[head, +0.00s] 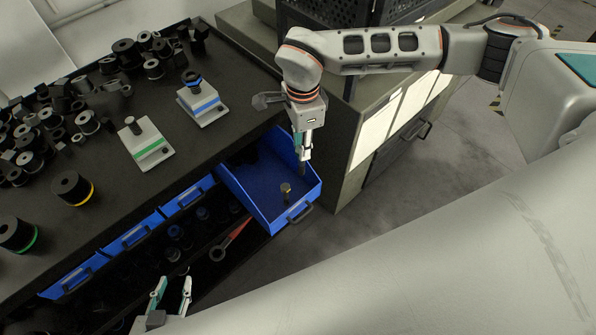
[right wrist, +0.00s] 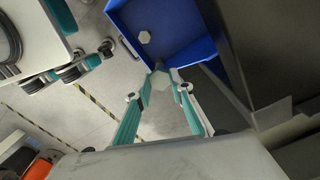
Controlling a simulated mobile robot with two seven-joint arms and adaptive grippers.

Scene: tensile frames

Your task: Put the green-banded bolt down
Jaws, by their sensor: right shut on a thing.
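My right gripper (head: 304,153) hangs over the open blue drawer (head: 238,182), near its right wall. It is shut on a bolt; the bolt's dark shank (head: 302,169) points down below the fingers. My left gripper (head: 172,285) is open and empty at the lower left.
On the black bench, a green-striped block (head: 151,152) and a blue-striped block (head: 206,109) stand near several dark spools (head: 72,188). Further blue bins (head: 128,236) line the bench front. A red-handled tool (head: 232,236) lies beside the drawer. A grey cabinet (head: 352,150) stands close right.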

